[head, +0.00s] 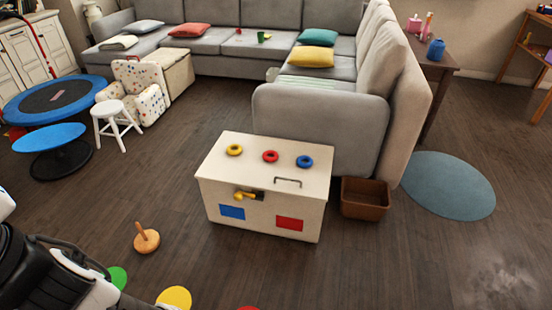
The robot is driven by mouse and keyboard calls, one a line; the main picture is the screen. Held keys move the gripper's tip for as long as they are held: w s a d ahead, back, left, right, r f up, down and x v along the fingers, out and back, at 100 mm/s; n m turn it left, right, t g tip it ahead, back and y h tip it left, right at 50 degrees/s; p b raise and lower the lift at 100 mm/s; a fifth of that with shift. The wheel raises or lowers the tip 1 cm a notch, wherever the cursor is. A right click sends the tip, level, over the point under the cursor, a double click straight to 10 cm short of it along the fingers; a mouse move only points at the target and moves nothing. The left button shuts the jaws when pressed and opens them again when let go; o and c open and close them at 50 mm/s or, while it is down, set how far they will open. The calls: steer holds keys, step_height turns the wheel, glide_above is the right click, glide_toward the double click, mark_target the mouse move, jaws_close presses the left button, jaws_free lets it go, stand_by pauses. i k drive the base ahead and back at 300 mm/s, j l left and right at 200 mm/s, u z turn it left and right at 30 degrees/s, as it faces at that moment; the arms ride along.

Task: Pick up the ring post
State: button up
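The ring post (146,240) is a light wooden peg on a round base. It stands on the dark wood floor at the lower left, in front of and to the left of a white chest. No ring shows on its peg. Part of my arm fills the lower left corner, close to the post in the picture. My gripper's fingers do not show.
The white chest (213,178) bears yellow (234,150), red (270,157) and blue (304,162) rings. A brown bin (366,207) stands right of it. A blue-topped stool (50,138) and white stool (115,108) stand at left. A yellow disc (174,297) lies in front.

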mark_target(147, 242)
steer(key=u, duration=1.1)
steer(key=i+z, duration=0.15)
steer(key=i, duration=0.95)
steer(key=i+z, duration=0.2)
steer(key=i, duration=0.85)
